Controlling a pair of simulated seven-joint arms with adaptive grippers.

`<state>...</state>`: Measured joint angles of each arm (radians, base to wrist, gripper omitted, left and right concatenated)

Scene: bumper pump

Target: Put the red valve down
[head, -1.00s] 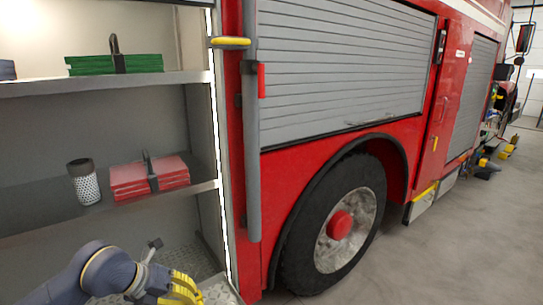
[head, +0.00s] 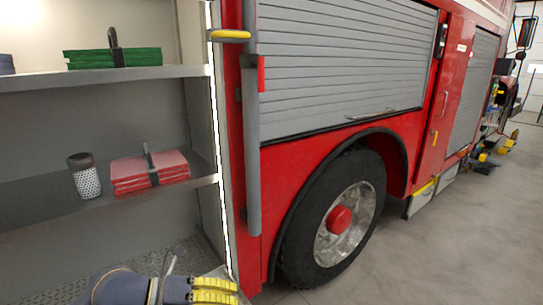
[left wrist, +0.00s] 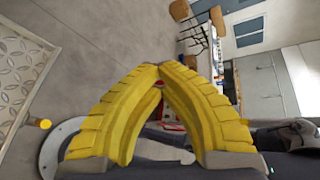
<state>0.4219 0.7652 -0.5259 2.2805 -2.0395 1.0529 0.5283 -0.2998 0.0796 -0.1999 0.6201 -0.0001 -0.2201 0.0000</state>
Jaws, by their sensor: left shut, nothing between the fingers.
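My left gripper (head: 236,291) is at the bottom edge of the head view, its yellow fingers pointing right, low beside the open shelf compartment. In the left wrist view the two yellow fingers (left wrist: 174,68) come together at their tips in a peak. The gripper is shut with nothing held. I cannot make out a red valve for certain in either view. Small red patches show behind the fingers in the left wrist view, too covered to name. My right gripper is not in view.
The shelf holds a red strapped stack (head: 130,176), a dark-topped patterned cup (head: 84,181) and, above, a green strapped stack (head: 90,58). The truck's wheel (head: 335,220) and a grey vertical pole (head: 252,150) stand to the right. The floor (head: 450,255) at right is open.

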